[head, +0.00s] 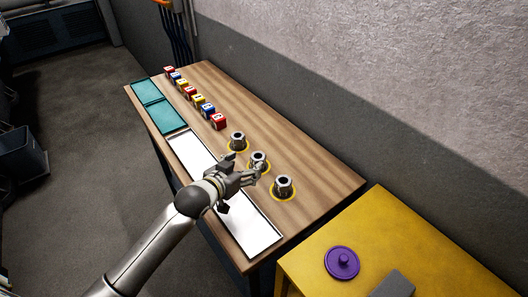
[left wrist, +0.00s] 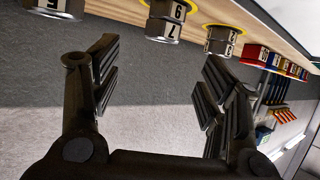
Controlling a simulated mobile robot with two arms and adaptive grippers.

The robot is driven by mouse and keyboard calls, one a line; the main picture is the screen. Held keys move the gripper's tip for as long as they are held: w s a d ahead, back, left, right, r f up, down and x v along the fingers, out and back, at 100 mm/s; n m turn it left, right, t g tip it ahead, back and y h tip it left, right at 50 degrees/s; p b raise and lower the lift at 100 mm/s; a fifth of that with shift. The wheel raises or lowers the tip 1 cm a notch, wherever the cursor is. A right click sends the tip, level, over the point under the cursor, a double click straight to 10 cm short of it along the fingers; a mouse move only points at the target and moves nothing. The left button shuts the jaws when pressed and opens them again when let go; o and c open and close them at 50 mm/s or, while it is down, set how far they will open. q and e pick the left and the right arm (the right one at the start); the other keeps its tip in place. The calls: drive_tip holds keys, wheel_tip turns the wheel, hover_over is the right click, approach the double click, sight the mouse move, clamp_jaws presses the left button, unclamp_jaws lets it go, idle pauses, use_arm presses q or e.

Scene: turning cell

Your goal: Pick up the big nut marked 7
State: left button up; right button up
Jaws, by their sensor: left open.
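Three big metal nuts stand in a row on yellow rings on the wooden table. The middle nut (head: 259,157) is partly hidden by my left gripper (head: 252,171). In the left wrist view the middle nut (left wrist: 165,22) shows a 7 on one face and what looks like a 9 or 6 on another. My left gripper also shows there (left wrist: 161,65), its fingers open and empty, with that nut beyond the gap between them. The far nut (head: 237,141) and the near nut (head: 284,186) stand apart on either side. My right gripper is not in view.
Several coloured blocks (head: 197,98) line the table's far end, beside teal trays (head: 147,91). A long white panel (head: 192,158) lies along the left edge. A yellow cabinet (head: 400,240) with a purple lidlike disc (head: 342,263) stands at right. A wall borders the table.

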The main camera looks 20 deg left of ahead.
sight(257, 157)
use_arm(q)
drive_tip(key=shift+w+d+f, duration=0.1)
drive_tip(key=shift+w, duration=0.3)
drive_tip(key=shift+x, duration=1.3)
drive_tip(key=shift+w+f+p, duration=0.15)
drive_tip(key=shift+w+p, duration=0.05)
drive_tip(key=shift+p, duration=0.1)
drive_tip(key=shift+p+x, duration=0.45)
drive_tip(key=shift+x, duration=0.45)
drive_tip(key=x, duration=0.2)
drive_tip(key=shift+w+f, duration=0.25)
drive_tip(key=shift+f, duration=0.05)
drive_tip(key=shift+w+f, duration=0.1)
drive_tip(key=shift+w, duration=0.1)
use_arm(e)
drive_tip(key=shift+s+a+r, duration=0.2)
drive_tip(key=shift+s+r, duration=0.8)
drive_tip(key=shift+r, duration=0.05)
use_arm(q)
drive_tip(key=c, duration=1.2)
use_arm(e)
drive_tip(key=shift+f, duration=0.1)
